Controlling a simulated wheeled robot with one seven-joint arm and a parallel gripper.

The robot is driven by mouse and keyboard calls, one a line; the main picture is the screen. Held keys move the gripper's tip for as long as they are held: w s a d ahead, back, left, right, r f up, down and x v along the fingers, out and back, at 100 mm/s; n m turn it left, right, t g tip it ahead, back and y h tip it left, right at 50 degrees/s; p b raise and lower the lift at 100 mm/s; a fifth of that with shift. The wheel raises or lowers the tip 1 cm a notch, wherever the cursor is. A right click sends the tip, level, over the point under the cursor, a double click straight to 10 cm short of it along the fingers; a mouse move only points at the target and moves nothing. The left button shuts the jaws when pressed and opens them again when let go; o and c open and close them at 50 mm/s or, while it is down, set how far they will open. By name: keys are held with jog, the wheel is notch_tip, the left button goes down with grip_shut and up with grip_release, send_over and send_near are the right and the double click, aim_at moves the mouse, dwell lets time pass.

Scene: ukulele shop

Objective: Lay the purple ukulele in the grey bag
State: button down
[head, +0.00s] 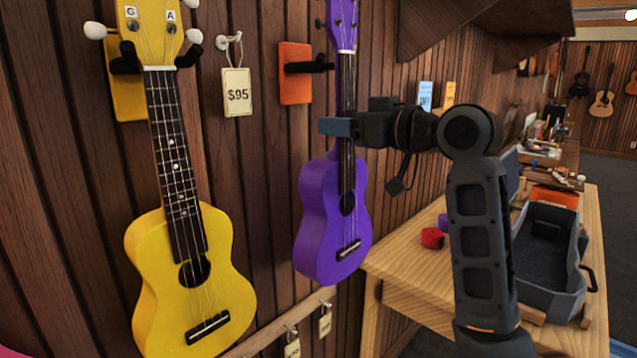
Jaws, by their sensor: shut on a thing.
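The purple ukulele (322,215) hangs upright in front of the wooden wall, in the middle of the head view. My gripper (338,127) is shut on its neck, above the body. The ukulele is apart from the orange wall hanger (295,73), whose dark prongs show to its left. The top of its headstock is cut off by the picture edge. The open grey bag (563,294) sits on the wooden bench at the right, with a dark inside and a black handle on its right side. My arm hides part of the bag's left side.
A yellow ukulele (190,270) hangs on the wall at left, close to the purple one. A price tag (237,92) hangs between them. The wooden bench (410,262) bears a red roll (432,238) and, farther back, clutter. Dark sloped panels (450,25) jut out above.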

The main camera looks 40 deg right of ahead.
jog(key=shift+s, duration=0.4)
jog(key=shift+s+d+p, duration=0.15)
jog(key=shift+s+p, duration=0.25)
jog(key=shift+s, duration=2.5)
